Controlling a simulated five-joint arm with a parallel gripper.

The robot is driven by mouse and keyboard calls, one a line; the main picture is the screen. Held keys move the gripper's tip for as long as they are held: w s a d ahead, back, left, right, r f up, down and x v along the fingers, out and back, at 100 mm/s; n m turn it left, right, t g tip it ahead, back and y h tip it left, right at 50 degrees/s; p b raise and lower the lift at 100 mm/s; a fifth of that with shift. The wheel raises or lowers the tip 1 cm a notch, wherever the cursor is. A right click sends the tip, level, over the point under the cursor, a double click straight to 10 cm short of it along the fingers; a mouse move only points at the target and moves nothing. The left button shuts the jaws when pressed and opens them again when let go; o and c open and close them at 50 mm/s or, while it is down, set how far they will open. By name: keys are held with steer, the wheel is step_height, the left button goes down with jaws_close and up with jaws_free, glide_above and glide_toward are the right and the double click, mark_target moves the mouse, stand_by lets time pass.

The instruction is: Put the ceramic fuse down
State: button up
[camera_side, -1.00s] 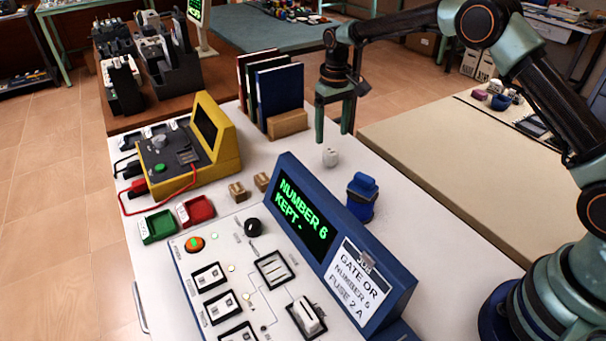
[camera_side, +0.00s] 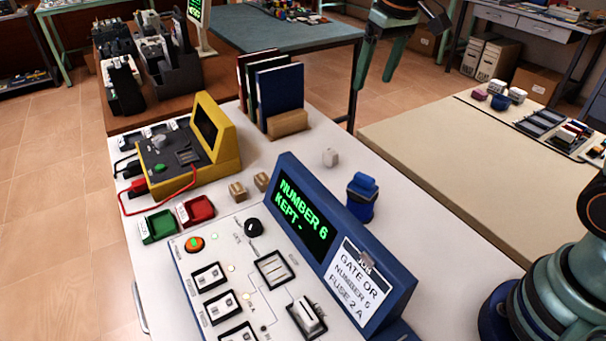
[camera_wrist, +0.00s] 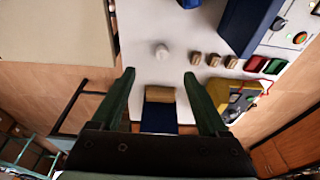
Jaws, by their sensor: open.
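The ceramic fuse (camera_side: 331,157) is a small white piece standing on the white bench top, behind the blue display console. It also shows in the wrist view (camera_wrist: 161,51), with bare white bench around it. My gripper (camera_side: 375,78) is open and empty, raised well above the bench, up and to the right of the fuse in the side view. In the wrist view my gripper (camera_wrist: 158,73) has its two green fingers wide apart, and the fuse appears beyond the fingertips, apart from them.
A blue lidded object (camera_side: 362,197) stands right of the fuse. The blue console (camera_side: 350,250) reads "NUMBER 6 KEPT". Upright binders (camera_side: 279,92) in a tan holder, small tan blocks (camera_side: 237,191) and a yellow tester (camera_side: 222,140) stand to the left. Bench around the fuse is clear.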

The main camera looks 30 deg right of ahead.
mark_target(330, 158)
steer(key=s+d+t, duration=0.1)
steer(key=s+t, duration=0.2)
steer(key=s, duration=1.3)
steer(key=shift+f, duration=0.55)
steer(key=c, duration=0.4)
steer(key=shift+w, duration=0.1)
steer(key=c, duration=0.5)
steer(key=shift+w+f, duration=0.15)
steer(key=shift+w, duration=0.3)
jaws_close()
steer(key=w+f, duration=0.5)
steer(key=f, duration=0.2)
steer(key=w+a+f+g, duration=0.1)
steer(key=w+f, duration=0.5)
steer(key=f, duration=0.2)
steer(key=w+f+g, duration=0.1)
steer(key=w+f, duration=0.5)
steer(key=f, duration=0.2)
steer(key=shift+w+a+f, duration=0.2)
steer(key=shift+w+a, duration=0.05)
steer(key=shift+a, duration=0.15)
steer(key=shift+w+r, duration=0.1)
steer(key=shift+w, duration=1.1)
steer(key=shift+w+a, duration=0.1)
steer(key=shift+w, duration=0.75)
